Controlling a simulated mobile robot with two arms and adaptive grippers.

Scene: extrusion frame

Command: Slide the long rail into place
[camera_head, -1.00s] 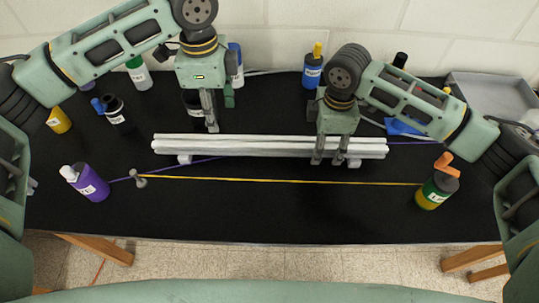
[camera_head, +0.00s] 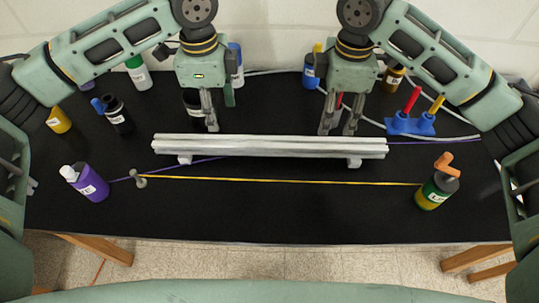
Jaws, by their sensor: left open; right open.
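A long pale grey rail (camera_head: 270,146) lies left to right across the middle of the black table, on small supports (camera_head: 354,162) near its ends. It looks like stacked lengths, and I cannot tell the separate parts apart. My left gripper (camera_head: 210,118) is open behind the rail, left of its middle, with its fingertips just above the rail's back edge. My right gripper (camera_head: 338,128) is open and empty behind the rail, right of its middle, with its fingertips close to the back edge. I cannot tell whether either gripper touches the rail.
A purple bottle (camera_head: 90,183) stands at left. The front table strip is clear.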

